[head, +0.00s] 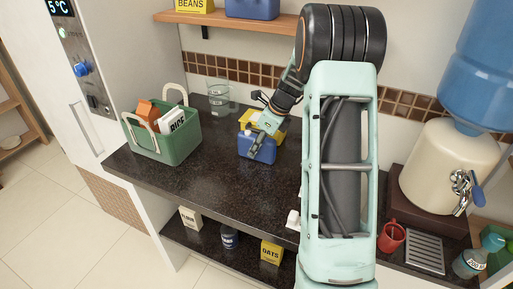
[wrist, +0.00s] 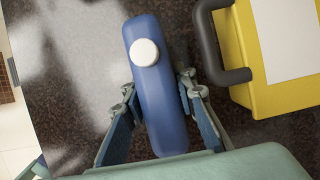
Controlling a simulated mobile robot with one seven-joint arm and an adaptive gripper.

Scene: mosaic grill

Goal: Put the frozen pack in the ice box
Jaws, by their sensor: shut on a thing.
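The frozen pack is a flat blue block with a white round cap. It is upright on or just above the dark counter in the head view (head: 258,149); I cannot tell if it touches. In the wrist view the pack (wrist: 165,110) stands between the two fingers. My gripper (head: 262,134) is shut on it from above, and its fingers show on both sides in the wrist view (wrist: 159,88). A yellow box (head: 247,119) with a dark handle sits right behind the pack; it also shows in the wrist view (wrist: 266,98). I cannot tell which container is the ice box.
A green basket (head: 178,150) with a rice pack and an orange carton stands left. A clear jug (head: 218,97) is behind. A blue box (head: 252,9) sits on the wall shelf (head: 226,18). A water dispenser (head: 450,165) and red mug (head: 391,237) are right. The front-left counter is clear.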

